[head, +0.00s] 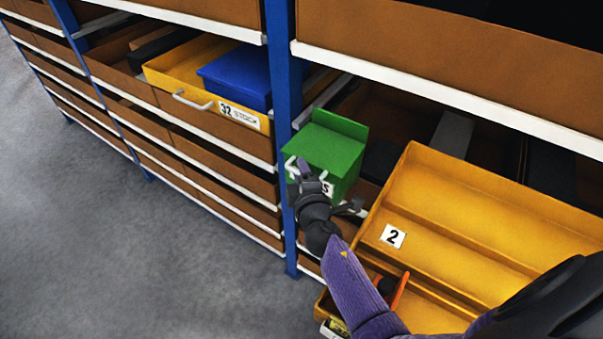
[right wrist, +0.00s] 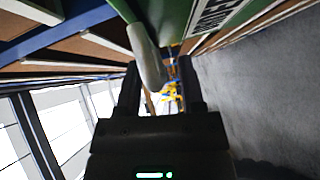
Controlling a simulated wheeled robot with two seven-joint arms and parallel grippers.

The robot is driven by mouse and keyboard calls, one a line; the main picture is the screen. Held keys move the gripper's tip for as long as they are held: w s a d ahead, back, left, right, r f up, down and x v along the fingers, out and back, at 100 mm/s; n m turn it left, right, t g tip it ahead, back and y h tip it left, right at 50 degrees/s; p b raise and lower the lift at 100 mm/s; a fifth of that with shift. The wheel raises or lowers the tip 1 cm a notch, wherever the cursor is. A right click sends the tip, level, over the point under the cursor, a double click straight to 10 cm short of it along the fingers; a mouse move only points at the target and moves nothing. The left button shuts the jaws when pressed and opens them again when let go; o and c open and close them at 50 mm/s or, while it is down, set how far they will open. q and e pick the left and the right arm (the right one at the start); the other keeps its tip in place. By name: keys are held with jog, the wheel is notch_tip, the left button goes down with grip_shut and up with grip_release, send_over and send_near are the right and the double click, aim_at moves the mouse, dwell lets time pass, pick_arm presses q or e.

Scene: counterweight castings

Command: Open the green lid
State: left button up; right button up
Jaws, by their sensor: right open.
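The green lid (head: 322,146) tops a green box in a shelf bay, with a raised green panel behind it. It looks closed. A white handle (head: 291,168) sticks out at the box's front left, and a partly hidden white label is on the front. My right gripper (head: 308,178) is at the box front beside the handle, open. In the right wrist view the pale handle (right wrist: 146,55) runs down between the two dark fingers, with the green face and its label just beyond. I cannot tell whether a finger touches it. My left gripper is not in view.
A yellow drawer (head: 185,72) with a blue box (head: 236,76) is pulled out on the left. A large yellow tray numbered 2 (head: 470,215) stands close on the right. A blue upright (head: 283,80) stands beside the green box. The grey floor (head: 90,220) is clear.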

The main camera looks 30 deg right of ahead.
grip_shut()
dwell(1.3)
